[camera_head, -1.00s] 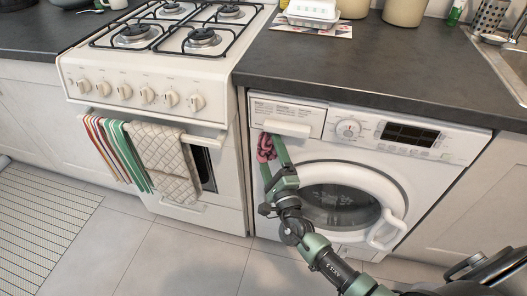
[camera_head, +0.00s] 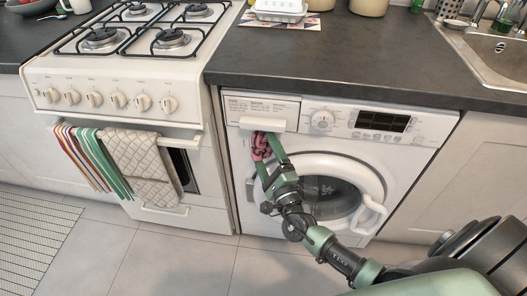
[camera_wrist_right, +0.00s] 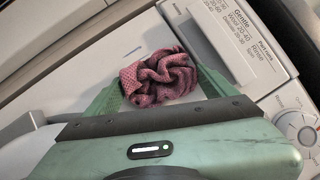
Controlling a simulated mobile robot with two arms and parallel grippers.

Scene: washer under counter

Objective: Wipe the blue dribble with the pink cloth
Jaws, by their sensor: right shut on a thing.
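The pink cloth (camera_head: 261,147) is bunched between the fingers of my right gripper (camera_head: 270,158), at the washer's front just below the detergent drawer. In the right wrist view the crumpled pink cloth (camera_wrist_right: 158,78) sits between the two green fingers of the right gripper (camera_wrist_right: 155,85), by the drawer's edge. I cannot tell whether the cloth touches the panel. My left gripper is out of view.
The washer (camera_head: 330,135) stands under a dark counter (camera_head: 340,60). Its round door (camera_head: 335,195) is shut, close beside my right arm. The stove (camera_head: 115,100) with hanging towels (camera_head: 140,165) stands to the left. The floor (camera_head: 180,260) in front is clear.

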